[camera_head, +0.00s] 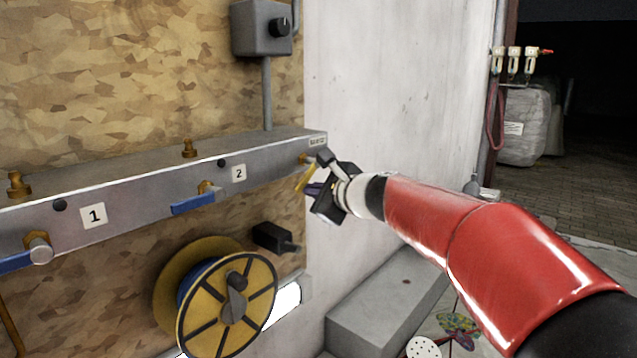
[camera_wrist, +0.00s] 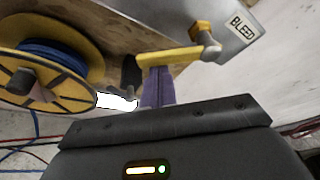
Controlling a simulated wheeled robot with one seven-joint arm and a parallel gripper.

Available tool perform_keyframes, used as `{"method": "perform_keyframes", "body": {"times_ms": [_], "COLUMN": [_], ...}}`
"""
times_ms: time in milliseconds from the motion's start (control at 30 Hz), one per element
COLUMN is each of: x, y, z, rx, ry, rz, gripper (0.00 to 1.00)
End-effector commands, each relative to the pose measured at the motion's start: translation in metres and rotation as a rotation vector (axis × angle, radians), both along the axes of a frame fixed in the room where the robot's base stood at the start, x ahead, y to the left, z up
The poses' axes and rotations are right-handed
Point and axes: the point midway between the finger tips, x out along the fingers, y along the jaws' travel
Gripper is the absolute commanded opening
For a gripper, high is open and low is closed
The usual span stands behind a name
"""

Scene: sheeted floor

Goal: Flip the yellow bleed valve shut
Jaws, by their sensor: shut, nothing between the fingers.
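The yellow bleed valve lever (camera_head: 304,178) is at the right end of the grey manifold, angled down from its brass fitting. In the wrist view the lever (camera_wrist: 170,56) runs left from the brass valve body (camera_wrist: 203,38), beside the BLEED label (camera_wrist: 242,25). My gripper (camera_head: 314,188) is right beside the lever. Its purple fingers (camera_wrist: 157,88) are shut with nothing between them, and their tips overlap the lever's free-end half in the wrist view. I cannot tell whether they touch it.
The grey manifold (camera_head: 140,180) carries two blue-handled valves, labelled 1 (camera_head: 93,215) and 2 (camera_head: 239,173). A yellow reel (camera_head: 226,298) sits below it, with a black box (camera_head: 276,238) nearby. A grey block (camera_head: 385,310) stands on the floor below my arm. A white wall (camera_head: 400,90) is behind.

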Motion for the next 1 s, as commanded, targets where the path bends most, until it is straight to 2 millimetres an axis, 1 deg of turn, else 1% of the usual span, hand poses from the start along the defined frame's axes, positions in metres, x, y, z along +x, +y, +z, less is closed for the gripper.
{"method": "perform_keyframes", "body": {"times_ms": [33,100,300,600,1000], "x": [-0.005,-0.009,-0.014,-0.019,-0.020], "y": [0.003,0.005,0.009,0.013,0.014], "z": [0.004,0.007,0.015,0.027,0.034], "rx": [0.001,0.001,0.000,0.000,0.001], "ry": [-0.003,-0.004,-0.004,-0.005,-0.007], "rz": [0.005,0.006,0.006,0.005,0.005], "gripper": [0.00,0.00,0.00,0.00,0.00]}}
